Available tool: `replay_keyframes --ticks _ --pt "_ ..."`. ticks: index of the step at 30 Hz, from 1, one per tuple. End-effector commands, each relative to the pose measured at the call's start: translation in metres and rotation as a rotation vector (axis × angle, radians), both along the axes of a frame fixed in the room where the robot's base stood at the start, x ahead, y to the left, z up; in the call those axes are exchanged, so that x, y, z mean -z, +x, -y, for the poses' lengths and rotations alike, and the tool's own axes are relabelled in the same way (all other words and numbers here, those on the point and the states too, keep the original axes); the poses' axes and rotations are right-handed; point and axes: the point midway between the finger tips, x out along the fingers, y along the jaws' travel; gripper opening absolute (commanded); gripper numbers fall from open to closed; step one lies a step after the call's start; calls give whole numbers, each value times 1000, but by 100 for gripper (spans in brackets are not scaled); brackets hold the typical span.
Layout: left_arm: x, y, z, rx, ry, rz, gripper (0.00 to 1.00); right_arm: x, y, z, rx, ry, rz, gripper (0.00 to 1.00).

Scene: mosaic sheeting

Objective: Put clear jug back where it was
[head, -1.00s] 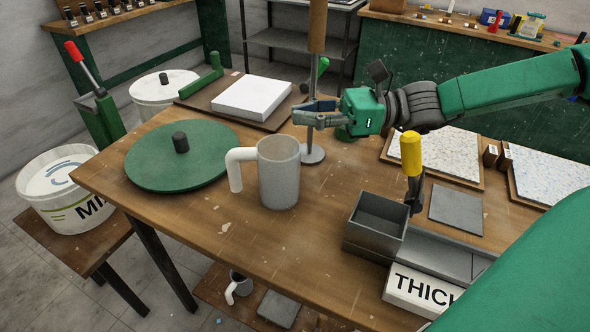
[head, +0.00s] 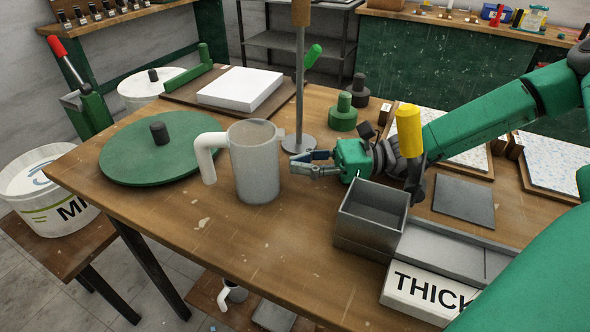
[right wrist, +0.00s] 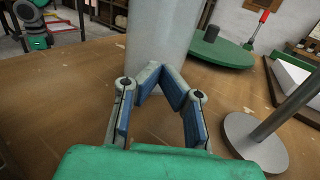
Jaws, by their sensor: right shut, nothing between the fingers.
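The clear jug (head: 255,165), a translucent grey cylinder with a white handle on its left, stands upright on the wooden table (head: 215,235). My right gripper (head: 297,164) is low over the table, just right of the jug, its fingers pointing at the jug's side. In the right wrist view, the fingertips (right wrist: 162,80) come together in front of the jug (right wrist: 160,40), with nothing held. I cannot tell whether they touch it. A green and dark part at the top left of the right wrist view seems to be my left arm; its gripper is not clear.
A round green board (head: 130,155) lies left of the jug. A post on a round metal base (head: 300,144) stands just behind my right gripper. A grey open box (head: 370,235) and a yellow-handled tool (head: 409,130) are to the right. The table in front of the jug is clear.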

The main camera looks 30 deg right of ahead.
Motion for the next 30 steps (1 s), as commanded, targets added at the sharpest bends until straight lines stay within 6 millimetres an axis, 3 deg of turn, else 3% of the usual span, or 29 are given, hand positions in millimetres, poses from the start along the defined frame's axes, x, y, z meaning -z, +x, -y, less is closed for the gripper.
replay_keyframes --ticks 11,18,30 --pt "1 0 0 0 0 0 44 3 2 -14 3 -23 -14 0" --pt "17 0 0 -1 1 0 44 6 8 -22 3 -15 -10 0" --pt "14 -1 0 0 0 2 44 1 9 -22 5 -14 -8 0"
